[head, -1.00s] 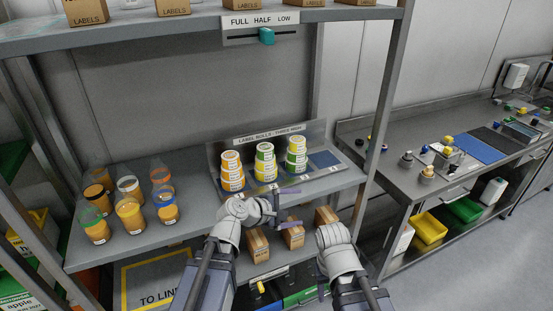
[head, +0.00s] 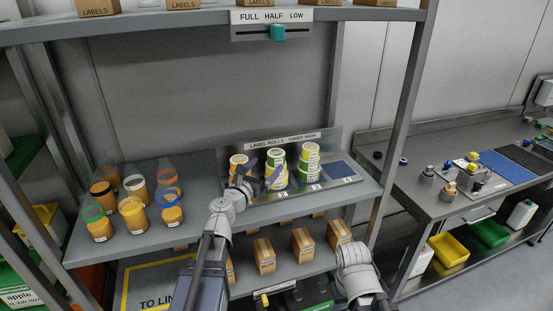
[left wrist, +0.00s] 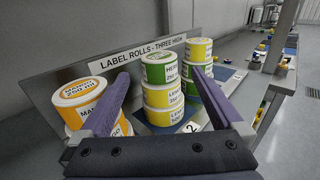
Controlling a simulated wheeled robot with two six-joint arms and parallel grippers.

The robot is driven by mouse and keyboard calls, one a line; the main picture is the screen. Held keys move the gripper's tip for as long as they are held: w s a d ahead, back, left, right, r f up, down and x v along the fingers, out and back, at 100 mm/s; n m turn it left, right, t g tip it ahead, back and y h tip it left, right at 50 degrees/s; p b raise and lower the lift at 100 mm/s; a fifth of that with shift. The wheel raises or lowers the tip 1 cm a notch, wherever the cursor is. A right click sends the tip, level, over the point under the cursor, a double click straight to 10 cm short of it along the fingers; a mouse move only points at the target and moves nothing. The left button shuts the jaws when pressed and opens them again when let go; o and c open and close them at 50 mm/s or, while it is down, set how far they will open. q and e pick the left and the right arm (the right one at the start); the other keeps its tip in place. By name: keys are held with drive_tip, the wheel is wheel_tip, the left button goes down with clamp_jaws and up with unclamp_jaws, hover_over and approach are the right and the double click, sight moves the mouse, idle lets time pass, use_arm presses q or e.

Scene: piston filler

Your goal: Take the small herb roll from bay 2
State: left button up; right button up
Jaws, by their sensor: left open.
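The herb roll (left wrist: 158,68), with a green band and white top, is the top roll of the middle stack; it also shows in the head view (head: 275,158). Yellow lemon rolls (left wrist: 163,96) lie beneath it. A "2" plate (left wrist: 192,127) marks this bay. My left gripper (left wrist: 158,78) is open and empty, its purple fingers appearing either side of the middle stack in the left wrist view. In the head view the left gripper (head: 259,174) is in front of the stacks. I cannot tell whether it touches a roll. My right gripper is out of view; only its arm shows.
Orange mango rolls (left wrist: 80,100) stand close left of the left finger. A yellow-topped stack with green rolls (head: 309,163) stands right. The metal holder's sign (left wrist: 135,55) rises behind. Several capped jars (head: 133,205) stand left on the shelf. Small cartons (head: 303,243) sit below.

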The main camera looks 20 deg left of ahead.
sight(276, 152)
use_arm(q)
drive_tip(key=w, duration=0.3)
drive_tip(key=shift+w+d, duration=0.15)
drive_tip(key=shift+d, duration=0.15)
drive_tip(key=shift+w+r, duration=0.15)
drive_tip(key=shift+w, duration=0.35)
drive_tip(key=w, duration=0.4)
drive_tip(key=shift+w+d+r+p, duration=0.1)
drive_tip(key=shift+d+p, duration=0.2)
drive_tip(key=shift+d, duration=0.1)
drive_tip(key=shift+c, duration=0.4)
drive_tip(key=c, duration=1.3)
